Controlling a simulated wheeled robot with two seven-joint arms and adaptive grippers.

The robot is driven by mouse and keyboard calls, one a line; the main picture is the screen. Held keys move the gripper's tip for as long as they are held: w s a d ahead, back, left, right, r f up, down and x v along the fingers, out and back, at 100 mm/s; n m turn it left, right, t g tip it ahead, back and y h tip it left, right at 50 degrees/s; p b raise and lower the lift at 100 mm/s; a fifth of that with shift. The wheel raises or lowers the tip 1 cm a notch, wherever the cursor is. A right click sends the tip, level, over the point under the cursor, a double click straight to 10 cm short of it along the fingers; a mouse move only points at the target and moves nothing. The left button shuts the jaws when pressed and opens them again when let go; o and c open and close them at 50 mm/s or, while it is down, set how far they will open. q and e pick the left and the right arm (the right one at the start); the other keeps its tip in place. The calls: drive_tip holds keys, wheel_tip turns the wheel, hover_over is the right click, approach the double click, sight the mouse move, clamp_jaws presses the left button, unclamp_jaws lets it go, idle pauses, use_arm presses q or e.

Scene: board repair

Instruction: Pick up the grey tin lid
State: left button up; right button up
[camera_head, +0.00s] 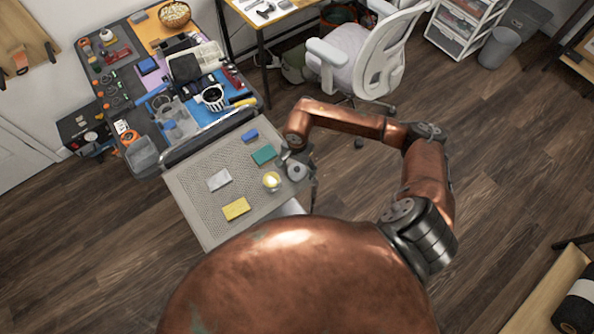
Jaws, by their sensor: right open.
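A small, flat, light-grey rectangular piece (219,179) lies on the perforated grey tray surface (205,215); it may be the grey tin lid, but it is too small to be sure. My right gripper (297,168) is open at the right edge of that surface, apart from the grey piece and to its right. Its fingers are small and partly hidden by its own wrist, and a round grey shape shows there that I cannot tell apart from the gripper. My left gripper is not in view.
On the same surface lie a yellow block (236,209), a green block (263,154), a blue block (250,136) and a round pale-yellow item (271,181). A cluttered workbench (118,65) stands behind. An office chair (368,58) stands at the back right. Open wooden floor lies right.

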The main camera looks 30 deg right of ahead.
drive_tip(key=shift+f, duration=0.25)
drive_tip(key=shift+c, duration=0.4)
drive_tip(key=c, duration=0.9)
drive_tip(key=shift+r, duration=0.1)
drive_tip(key=shift+c, duration=0.2)
